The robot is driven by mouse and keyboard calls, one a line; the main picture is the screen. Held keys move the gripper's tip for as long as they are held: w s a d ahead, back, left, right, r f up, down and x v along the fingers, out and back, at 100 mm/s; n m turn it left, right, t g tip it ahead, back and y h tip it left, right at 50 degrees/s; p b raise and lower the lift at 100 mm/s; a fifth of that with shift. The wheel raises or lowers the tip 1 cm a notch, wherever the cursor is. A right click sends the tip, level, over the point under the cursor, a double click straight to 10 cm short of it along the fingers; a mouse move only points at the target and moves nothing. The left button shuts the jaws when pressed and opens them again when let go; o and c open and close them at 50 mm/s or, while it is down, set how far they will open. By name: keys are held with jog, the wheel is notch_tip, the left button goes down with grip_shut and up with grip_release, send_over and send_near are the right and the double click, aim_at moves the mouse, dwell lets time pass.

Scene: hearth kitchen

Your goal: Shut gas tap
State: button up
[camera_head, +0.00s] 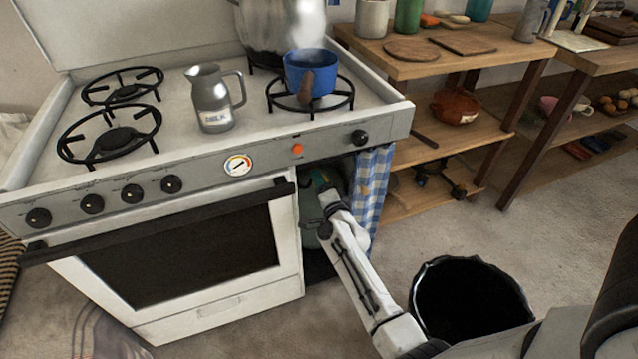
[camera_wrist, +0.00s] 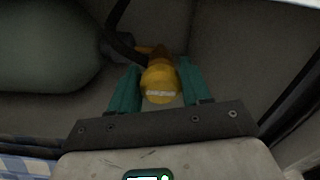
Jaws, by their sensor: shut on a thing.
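The gas tap is a yellow knob (camera_wrist: 160,84) with a pale mark on its face, in the middle of the wrist view. The green fingers of my gripper (camera_wrist: 159,74) stand on either side of it and are shut on it. A grey-green gas bottle (camera_wrist: 45,50) lies to the left of the tap in that view, with a dark hose near its neck. In the head view my gripper (camera_head: 322,182) reaches into the dark space under the right end of the stove (camera_head: 230,175). The tap is hidden there.
A blue checked curtain (camera_head: 373,195) hangs just right of my arm. A milk jug (camera_head: 212,105), a blue pan (camera_head: 310,72) and a steaming pot (camera_head: 275,25) stand on the stove top. A black bin (camera_head: 430,290) stands beside my arm.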

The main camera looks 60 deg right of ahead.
jog(key=shift+f, duration=0.1)
jog(key=o, duration=1)
jog(key=p+v, duration=0.4)
jog(key=v, duration=0.7)
